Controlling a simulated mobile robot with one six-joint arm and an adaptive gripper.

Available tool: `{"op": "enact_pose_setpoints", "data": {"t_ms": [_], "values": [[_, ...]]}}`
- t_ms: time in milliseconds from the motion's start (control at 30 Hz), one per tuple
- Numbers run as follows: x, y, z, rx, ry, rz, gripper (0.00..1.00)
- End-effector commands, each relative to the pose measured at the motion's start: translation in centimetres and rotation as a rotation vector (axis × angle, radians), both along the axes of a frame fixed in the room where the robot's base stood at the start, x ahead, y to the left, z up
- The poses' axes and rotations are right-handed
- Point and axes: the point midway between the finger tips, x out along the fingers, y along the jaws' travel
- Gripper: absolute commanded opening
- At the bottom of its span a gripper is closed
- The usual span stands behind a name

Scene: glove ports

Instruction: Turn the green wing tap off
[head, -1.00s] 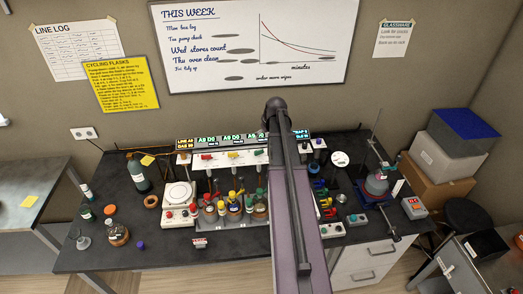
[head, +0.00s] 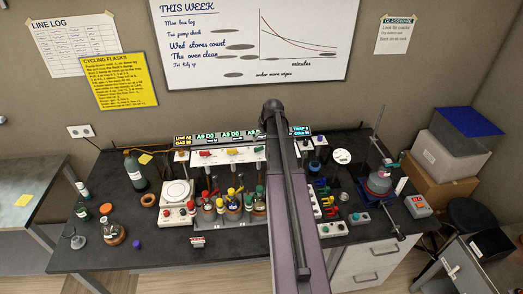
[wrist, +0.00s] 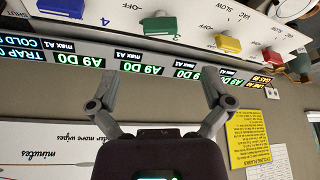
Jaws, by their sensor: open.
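The green wing tap (wrist: 160,25) is on the pale valve panel (wrist: 200,18) at the top of the wrist view, which appears upside down. It is a green block beside a printed OFF label. My gripper (wrist: 158,75) is open and empty, its two fingers spread apart below the tap in that picture. The fingers are not touching the tap. In the head view my arm (head: 292,200) covers the middle of the bench, and my gripper cannot be made out. The green tap is too small and too close to the arm's edge to read there.
A blue tap (wrist: 88,42) and yellow tap (wrist: 228,43) flank the green one, with a red tap (wrist: 271,57) beyond. Lit displays (wrist: 138,68) run along the panel. Several capped bottles (head: 236,203) crowd the bench before it. A whiteboard (head: 300,70) hangs behind.

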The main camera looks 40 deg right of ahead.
Motion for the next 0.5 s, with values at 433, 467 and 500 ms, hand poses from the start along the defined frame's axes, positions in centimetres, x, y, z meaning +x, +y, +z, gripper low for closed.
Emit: {"op": "enact_pose_setpoints", "data": {"t_ms": [433,467,500], "values": [[1.5,-0.2,-3.8,0.0,0.0,0.001,1.0],[1.6,-0.3,-4.1,0.0,0.0,0.001,1.0],[1.7,-0.3,-4.4,0.0,0.0,0.001,1.0]]}}
